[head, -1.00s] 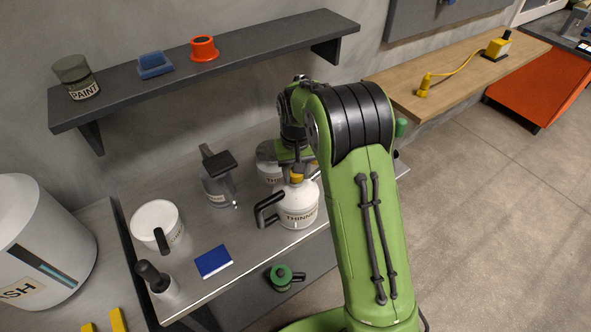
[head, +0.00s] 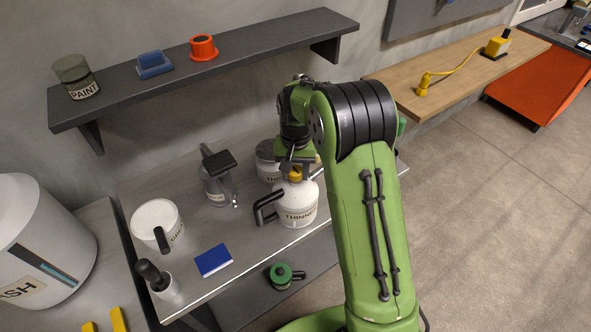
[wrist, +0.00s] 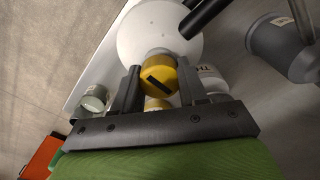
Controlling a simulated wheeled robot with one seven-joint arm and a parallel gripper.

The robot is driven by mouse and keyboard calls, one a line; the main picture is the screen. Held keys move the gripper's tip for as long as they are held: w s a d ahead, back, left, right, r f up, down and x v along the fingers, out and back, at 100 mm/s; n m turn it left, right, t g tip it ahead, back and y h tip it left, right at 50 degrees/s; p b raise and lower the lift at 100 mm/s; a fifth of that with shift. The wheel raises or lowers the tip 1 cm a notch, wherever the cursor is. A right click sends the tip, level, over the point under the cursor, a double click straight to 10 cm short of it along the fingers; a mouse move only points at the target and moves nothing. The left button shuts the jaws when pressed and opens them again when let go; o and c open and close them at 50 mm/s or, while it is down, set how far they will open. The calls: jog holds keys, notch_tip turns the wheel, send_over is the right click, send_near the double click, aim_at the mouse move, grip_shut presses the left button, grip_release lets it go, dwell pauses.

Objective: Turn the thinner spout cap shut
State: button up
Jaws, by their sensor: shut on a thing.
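The white thinner can (head: 297,208) stands on the grey bench with its black handle to the left. Its yellow spout cap (head: 295,175) is just below my gripper in the head view, partly hidden by it. In the wrist view the yellow cap (wrist: 158,76) has a dark bar across its face. My gripper (wrist: 158,84) is shut on this cap, one dark finger on each side. The can's white body (wrist: 158,35) shows beyond the cap.
A grey can with a similar label (head: 268,163) stands close behind the thinner can. A grey container with a dark top (head: 217,185), a white tub (head: 155,218) and a blue pad (head: 213,261) are to the left. A dark shelf (head: 230,50) hangs above.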

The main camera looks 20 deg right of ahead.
aim_at(296, 170)
jog(key=o, duration=1.1)
jog(key=shift+c, duration=0.2)
notch_tip(296, 170, up, 16)
jog(key=p, duration=0.2)
